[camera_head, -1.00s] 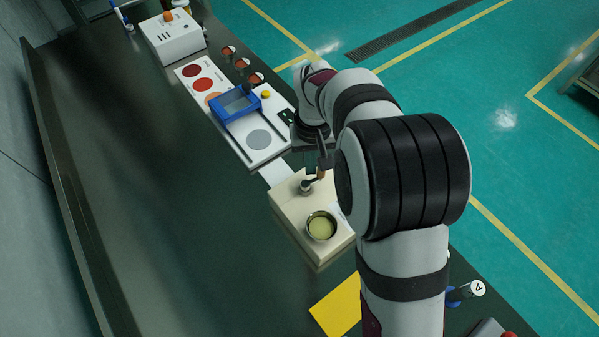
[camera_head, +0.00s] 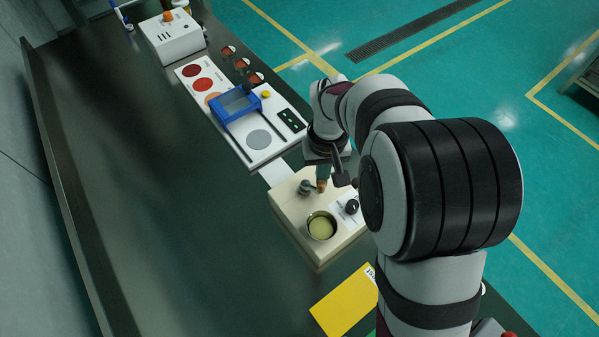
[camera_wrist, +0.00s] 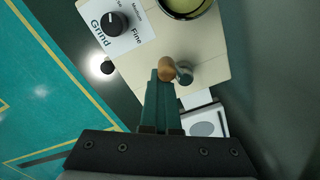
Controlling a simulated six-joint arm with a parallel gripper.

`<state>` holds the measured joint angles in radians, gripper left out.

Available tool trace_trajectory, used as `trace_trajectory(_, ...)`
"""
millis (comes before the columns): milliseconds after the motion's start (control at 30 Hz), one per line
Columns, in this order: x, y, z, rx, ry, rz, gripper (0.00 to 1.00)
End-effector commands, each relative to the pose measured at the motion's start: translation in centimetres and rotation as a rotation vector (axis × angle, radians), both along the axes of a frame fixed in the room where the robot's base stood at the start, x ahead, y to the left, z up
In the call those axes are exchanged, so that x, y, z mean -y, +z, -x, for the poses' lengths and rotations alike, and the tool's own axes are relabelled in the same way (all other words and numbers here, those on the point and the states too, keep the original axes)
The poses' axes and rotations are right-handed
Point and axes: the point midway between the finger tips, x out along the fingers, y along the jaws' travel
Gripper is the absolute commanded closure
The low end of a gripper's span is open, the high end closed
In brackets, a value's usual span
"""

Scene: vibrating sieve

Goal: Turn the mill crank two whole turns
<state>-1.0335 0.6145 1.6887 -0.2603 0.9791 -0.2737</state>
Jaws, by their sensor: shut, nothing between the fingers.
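The mill (camera_head: 290,205) is a cream box with a round bowl of yellow-green material (camera_head: 321,226) in its top. The mill crank has a grey metal hub (camera_head: 304,188) and a wooden knob (camera_head: 321,187) to the right of the hub. In the wrist view the knob (camera_wrist: 167,69) and hub (camera_wrist: 185,75) lie just beyond my fingertips. My gripper (camera_wrist: 161,76) is shut, its teal fingers together at the side of the knob, not around it. I cannot tell whether they touch it. The crank's short arm is mostly hidden by the knob in the wrist view.
A black dial (camera_wrist: 115,22) marked Grind sits on the mill's top. A blue-framed sieve (camera_head: 238,103) on a white base stands beyond the mill. A yellow sheet (camera_head: 345,301) lies on the near side. The dark bench (camera_head: 170,200) is clear to the left.

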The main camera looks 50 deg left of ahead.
Motion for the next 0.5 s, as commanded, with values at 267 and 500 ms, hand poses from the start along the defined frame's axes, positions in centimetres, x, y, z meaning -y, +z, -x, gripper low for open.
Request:
trace_trajectory(267,0.73,-0.03,0.21,-0.001,0.000,0.001,1.00)
trace_trajectory(500,0.73,-0.01,0.36,0.000,0.001,0.000,1.00)
